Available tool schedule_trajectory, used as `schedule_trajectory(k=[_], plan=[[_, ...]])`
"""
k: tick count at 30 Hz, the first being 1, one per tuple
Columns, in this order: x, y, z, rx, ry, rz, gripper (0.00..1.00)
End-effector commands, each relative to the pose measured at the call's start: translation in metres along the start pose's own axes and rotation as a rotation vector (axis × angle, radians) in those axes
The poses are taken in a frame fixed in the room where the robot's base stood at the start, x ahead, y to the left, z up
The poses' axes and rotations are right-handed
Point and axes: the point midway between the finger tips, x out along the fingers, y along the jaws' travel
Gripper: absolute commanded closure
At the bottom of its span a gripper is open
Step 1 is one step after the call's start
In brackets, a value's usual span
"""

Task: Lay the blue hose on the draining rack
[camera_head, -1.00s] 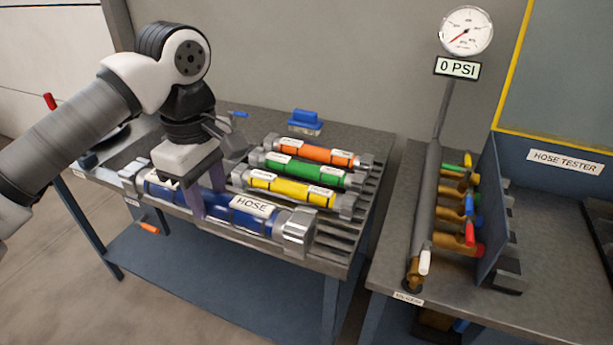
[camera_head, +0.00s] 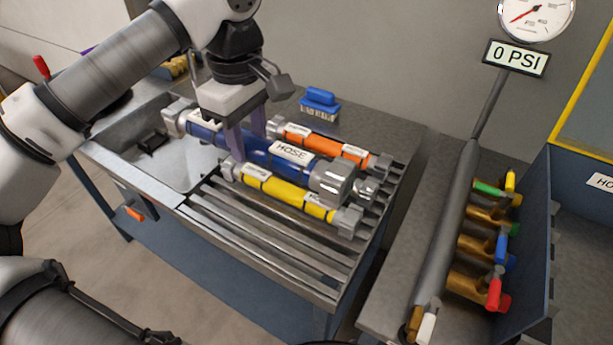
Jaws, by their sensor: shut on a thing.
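The blue hose (camera_head: 264,157) is a thick blue cylinder with metal end fittings and a white HOSE label. My gripper (camera_head: 246,147), with purple fingers, is shut on it near its middle. The hose lies across the view above the back part of the draining rack (camera_head: 262,248) and covers part of the hoses there. Whether it touches them cannot be told. The yellow hose (camera_head: 285,192) lies on the rack just in front of it. The orange hose (camera_head: 327,144) lies behind it. The green hose is hidden.
The rack's front bars are bare. A sink basin (camera_head: 150,150) is at the left of the bench. A blue brush (camera_head: 320,103) stands behind the rack. At right is a manifold (camera_head: 452,230) with coloured valve handles and a gauge (camera_head: 535,15) reading 0 PSI.

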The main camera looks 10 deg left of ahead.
Motion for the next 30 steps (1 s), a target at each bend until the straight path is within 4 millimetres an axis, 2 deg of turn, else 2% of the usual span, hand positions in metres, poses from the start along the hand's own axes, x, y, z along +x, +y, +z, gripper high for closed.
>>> schedule_trajectory(k=[2, 5, 18, 21, 24, 30], plan=[[0.003, 0.000, 0.000, 0.000, 0.000, 0.001, 1.00], [0.017, 0.000, 0.000, -0.001, 0.000, 0.000, 1.00], [0.123, 0.000, 0.000, 0.001, -0.001, 0.000, 1.00], [0.141, 0.000, 0.000, 0.000, 0.000, 0.001, 1.00], [0.153, 0.000, 0.000, -0.001, 0.001, 0.001, 1.00], [0.162, 0.000, 0.000, 0.000, 0.001, 0.001, 1.00]])
